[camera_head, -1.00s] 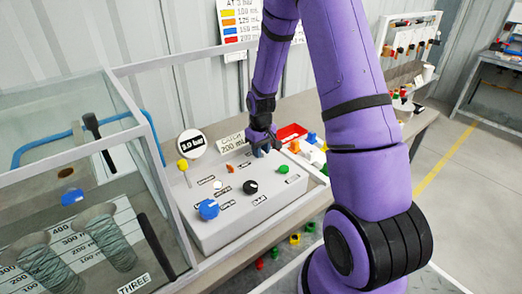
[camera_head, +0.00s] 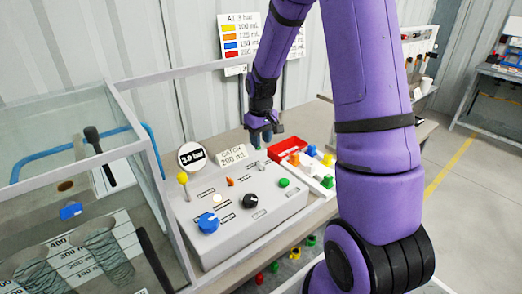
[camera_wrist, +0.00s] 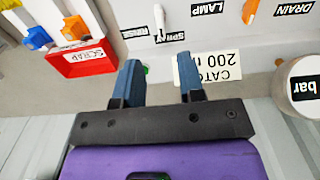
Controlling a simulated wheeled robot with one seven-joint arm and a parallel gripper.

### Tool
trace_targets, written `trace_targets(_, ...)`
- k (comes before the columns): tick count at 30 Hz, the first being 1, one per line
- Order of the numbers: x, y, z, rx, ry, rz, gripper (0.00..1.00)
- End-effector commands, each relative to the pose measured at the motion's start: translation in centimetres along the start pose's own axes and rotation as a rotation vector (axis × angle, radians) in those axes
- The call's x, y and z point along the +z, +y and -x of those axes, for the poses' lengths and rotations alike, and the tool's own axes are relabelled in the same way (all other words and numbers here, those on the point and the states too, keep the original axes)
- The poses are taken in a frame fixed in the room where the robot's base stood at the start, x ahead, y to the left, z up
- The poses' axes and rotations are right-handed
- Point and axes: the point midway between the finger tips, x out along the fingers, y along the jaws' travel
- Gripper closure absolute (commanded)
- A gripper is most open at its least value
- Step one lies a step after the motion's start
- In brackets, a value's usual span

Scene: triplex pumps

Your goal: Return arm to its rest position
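My purple arm reaches across the bench in the head view. My gripper (camera_head: 262,136) hangs above the back of the bench, behind the grey control box (camera_head: 240,222) and close to the red scrap tray (camera_head: 287,147). In the wrist view the two blue fingers of my gripper (camera_wrist: 161,85) stand apart with nothing held between them. The "CATCH 200 mL" card (camera_head: 232,155) is just left of the gripper; in the wrist view it lies partly behind the right finger.
The control box carries a blue knob (camera_head: 208,222), a black knob (camera_head: 250,200), a green button (camera_head: 284,183) and a yellow-tipped lever (camera_head: 183,179). A glass tank (camera_head: 70,160) stands left. A white rack (camera_head: 322,186) with coloured parts is right. A round gauge (camera_head: 191,156) stands behind the box.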

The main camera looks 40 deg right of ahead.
Motion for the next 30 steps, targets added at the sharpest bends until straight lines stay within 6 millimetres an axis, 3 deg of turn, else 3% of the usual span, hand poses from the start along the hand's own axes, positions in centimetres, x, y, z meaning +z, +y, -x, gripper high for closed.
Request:
trace_targets(6, 0.0, 0.0, 1.1, 0.000, 0.000, 0.000, 0.64)
trace_targets(23, 0.1, -0.1, 1.4, 0.001, 0.002, 0.001, 0.64)
trace_targets(26, 0.4, -0.6, 2.6, 0.008, 0.015, 0.001, 0.64)
trace_targets(30, 1.6, -2.1, 6.2, 0.025, 0.053, -0.002, 0.64)
